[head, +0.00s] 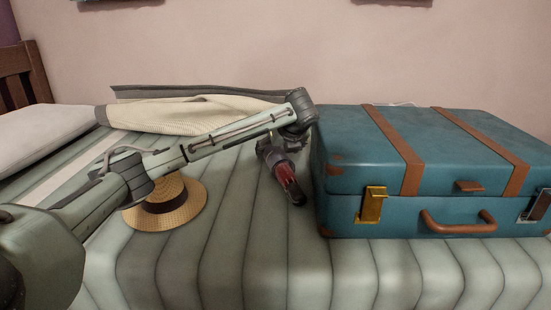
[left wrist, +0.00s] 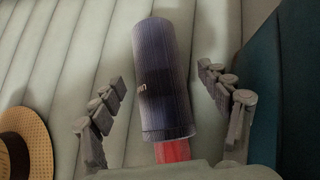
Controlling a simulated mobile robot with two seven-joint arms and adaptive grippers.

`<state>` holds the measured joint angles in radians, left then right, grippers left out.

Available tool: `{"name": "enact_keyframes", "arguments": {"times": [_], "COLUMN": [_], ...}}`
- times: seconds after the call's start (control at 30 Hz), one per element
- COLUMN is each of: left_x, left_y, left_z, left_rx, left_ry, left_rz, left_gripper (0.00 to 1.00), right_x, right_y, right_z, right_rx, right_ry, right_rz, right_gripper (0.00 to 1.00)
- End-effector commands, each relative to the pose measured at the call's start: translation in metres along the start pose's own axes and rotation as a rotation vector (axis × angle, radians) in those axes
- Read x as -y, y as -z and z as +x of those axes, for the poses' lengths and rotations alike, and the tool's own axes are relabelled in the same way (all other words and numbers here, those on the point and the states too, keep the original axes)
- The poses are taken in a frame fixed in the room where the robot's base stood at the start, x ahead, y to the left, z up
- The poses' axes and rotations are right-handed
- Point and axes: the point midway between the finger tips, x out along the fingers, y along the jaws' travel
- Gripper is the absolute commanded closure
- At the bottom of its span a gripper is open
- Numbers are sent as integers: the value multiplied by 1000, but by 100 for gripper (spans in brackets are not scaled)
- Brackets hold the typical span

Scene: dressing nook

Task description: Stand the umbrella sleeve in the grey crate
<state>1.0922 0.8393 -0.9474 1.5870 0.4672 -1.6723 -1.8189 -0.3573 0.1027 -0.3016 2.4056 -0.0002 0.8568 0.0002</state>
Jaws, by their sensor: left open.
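The umbrella sleeve (left wrist: 163,80) shows in the left wrist view as a dark blue-purple ribbed cylinder with a black band and a small buckle. It lies between the two spread fingers of my left gripper (head: 288,186), with gaps on both sides. A red piece (left wrist: 178,151) shows at its near end; I cannot tell whether it belongs to the sleeve. No grey crate and no right gripper are in view.
A blue suitcase (head: 384,210) with brown straps stands close to the right of my left gripper. A straw hat (head: 187,212) lies on the striped bed (head: 240,260) under my left arm. A cream folded cloth (head: 170,116) lies behind. The front of the bed is clear.

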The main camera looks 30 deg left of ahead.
Motion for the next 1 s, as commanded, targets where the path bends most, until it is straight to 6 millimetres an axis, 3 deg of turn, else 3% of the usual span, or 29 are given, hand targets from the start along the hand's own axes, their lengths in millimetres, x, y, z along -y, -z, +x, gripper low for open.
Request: {"name": "enact_keyframes", "arguments": {"times": [0.07, 0.23, 0.57, 1.0], "left_x": [-2, -3, -2, -2], "left_y": [3, 1, -1, 0], "left_z": [15, 38, 44, 44], "left_rx": [0, 0, 0, 0], "left_ry": [-4, -3, -1, -1], "left_rz": [-1, 0, 1, 1], "left_gripper": [23, 23, 23, 77], "right_x": [-1, 1, 1, 1], "right_y": [7, 4, 3, 4], "right_z": [-7, -3, 0, 0], "right_rx": [-59, -71, -75, -76], "right_ry": [5, 33, 41, 41], "right_rz": [-4, -7, -8, -8], "right_gripper": [38, 38, 38, 38]}}
